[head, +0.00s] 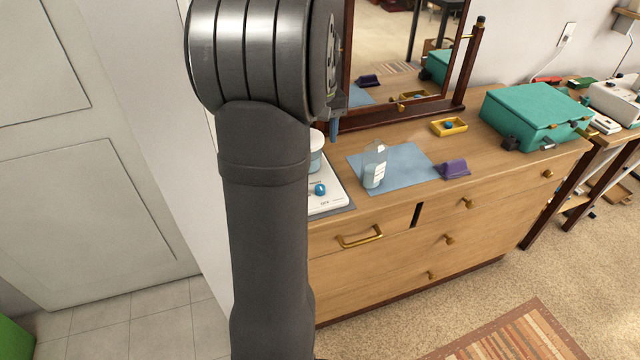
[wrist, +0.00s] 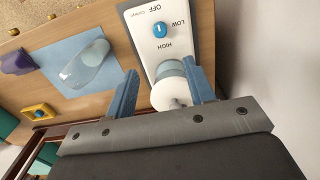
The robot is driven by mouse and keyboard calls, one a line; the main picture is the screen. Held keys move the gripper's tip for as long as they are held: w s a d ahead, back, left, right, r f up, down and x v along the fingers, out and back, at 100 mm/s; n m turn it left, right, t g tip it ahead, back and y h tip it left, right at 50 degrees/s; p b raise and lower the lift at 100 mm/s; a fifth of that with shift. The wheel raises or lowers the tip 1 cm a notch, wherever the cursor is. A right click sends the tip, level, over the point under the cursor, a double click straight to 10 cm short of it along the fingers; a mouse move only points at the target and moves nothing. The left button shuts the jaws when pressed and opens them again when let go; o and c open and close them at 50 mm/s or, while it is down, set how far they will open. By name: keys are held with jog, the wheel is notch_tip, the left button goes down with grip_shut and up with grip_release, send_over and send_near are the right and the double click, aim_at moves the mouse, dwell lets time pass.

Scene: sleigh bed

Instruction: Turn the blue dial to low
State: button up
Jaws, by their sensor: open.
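The blue dial (head: 320,189) sits on a white panel (head: 337,200) at the dresser's left end, partly hidden behind my arm. In the wrist view, the dial (wrist: 159,30) has a short white mark, and the panel (wrist: 196,36) reads OFF, LOW and HIGH around it. The mark lies roughly along the line toward OFF; which label it points to is too small to be sure. My gripper (wrist: 160,66) is open and empty, with its blue fingers apart. In the picture, the dial lies beyond the fingertips. A white and teal round warmer or jar (wrist: 170,92) shows between the fingers.
A clear bottle (head: 374,164) stands on a blue cloth (head: 415,161) right of the panel. A purple object (head: 454,169), a yellow tray (head: 449,127) and a teal case (head: 535,115) lie farther right. A framed mirror (head: 405,50) rises behind. A pale wall is close on the panel's other side.

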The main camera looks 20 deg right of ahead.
notch_tip(320, 180, down, 16)
jog(key=shift+f, duration=0.25)
jog(key=shift+c, duration=0.4)
jog(key=c, duration=0.9)
jog(key=shift+m, duration=0.3)
jog(key=m, duration=1.1)
